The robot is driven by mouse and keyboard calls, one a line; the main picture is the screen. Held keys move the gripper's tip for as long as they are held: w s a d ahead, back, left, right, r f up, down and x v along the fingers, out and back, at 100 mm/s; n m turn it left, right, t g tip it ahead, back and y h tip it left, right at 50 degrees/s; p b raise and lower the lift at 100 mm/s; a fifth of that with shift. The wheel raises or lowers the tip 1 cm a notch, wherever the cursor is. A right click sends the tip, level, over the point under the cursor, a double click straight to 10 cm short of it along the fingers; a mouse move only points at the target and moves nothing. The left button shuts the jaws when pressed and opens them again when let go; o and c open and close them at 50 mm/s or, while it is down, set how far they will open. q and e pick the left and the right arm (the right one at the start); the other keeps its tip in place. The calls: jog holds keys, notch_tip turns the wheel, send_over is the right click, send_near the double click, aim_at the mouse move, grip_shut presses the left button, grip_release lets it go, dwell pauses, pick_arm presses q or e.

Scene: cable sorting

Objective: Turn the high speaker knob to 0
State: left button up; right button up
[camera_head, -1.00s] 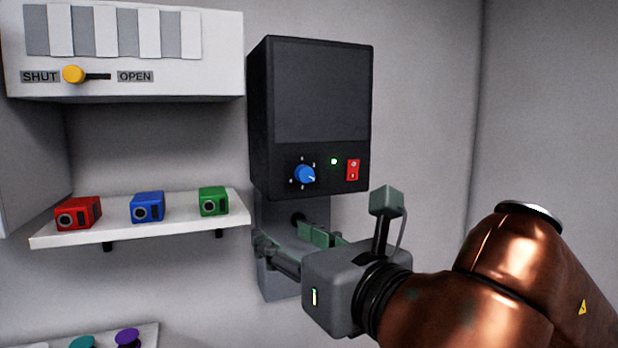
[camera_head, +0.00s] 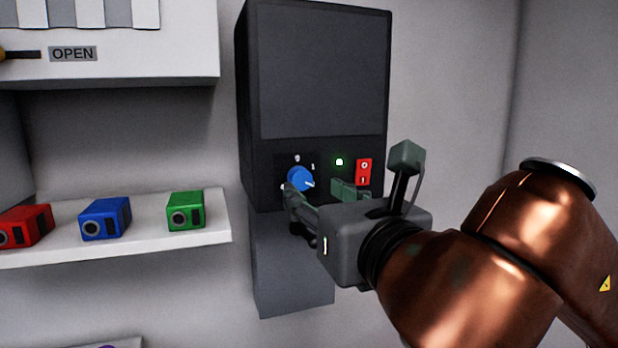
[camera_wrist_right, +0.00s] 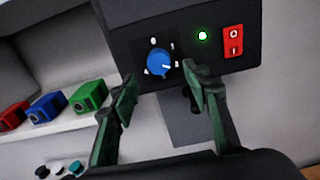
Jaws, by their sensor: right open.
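The black speaker (camera_head: 318,75) is mounted on the wall, with a blue knob (camera_head: 300,179) low on its front panel. The knob's white pointer line aims to the lower right. The knob also shows in the right wrist view (camera_wrist_right: 158,62), with small white marks around it. My right gripper (camera_head: 320,190) is open just below and in front of the panel. In the right wrist view its green fingertips (camera_wrist_right: 160,90) are spread apart, with the knob beyond and between them, not gripped. My left gripper is not in view.
A red rocker switch (camera_head: 363,171) and a lit green lamp (camera_head: 339,162) sit right of the knob, near my right fingers. A white shelf (camera_head: 150,241) at left holds red, blue and green (camera_head: 185,211) boxes. A grey bracket (camera_head: 290,270) is below the speaker.

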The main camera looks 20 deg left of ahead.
aim_at(303, 182)
jog(key=p+x, duration=0.1)
jog(key=x, duration=0.3)
jog(key=shift+a+r, duration=0.1)
jog(key=shift+a, duration=0.05)
jog(key=shift+w+a+p, duration=0.3)
jog(key=shift+w, duration=0.3)
jog(key=shift+c, duration=1.3)
jog(key=c, duration=0.9)
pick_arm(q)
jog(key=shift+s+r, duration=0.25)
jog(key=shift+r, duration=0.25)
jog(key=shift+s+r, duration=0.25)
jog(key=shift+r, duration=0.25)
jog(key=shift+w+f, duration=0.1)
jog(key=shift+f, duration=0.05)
